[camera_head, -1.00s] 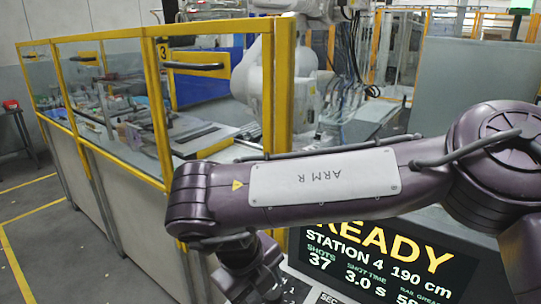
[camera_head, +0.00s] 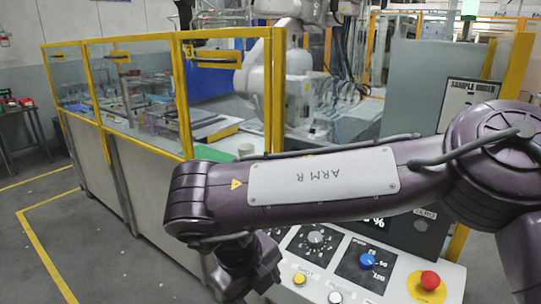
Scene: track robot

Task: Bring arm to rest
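My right arm (camera_head: 325,184), dark purple with a pale plate marked "ARM R", reaches across the middle of the head view from the right. Its elbow is at the left and the forearm hangs down from there. Its gripper is not visible; the lower part runs down out of sight near the bottom edge. The arm stands in front of a control panel (camera_head: 385,285). My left arm and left gripper are not in view.
A yellow-framed glass enclosure (camera_head: 182,105) with a white robot arm (camera_head: 262,85) stands behind. Grey floor with yellow lines (camera_head: 45,262) is open at left.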

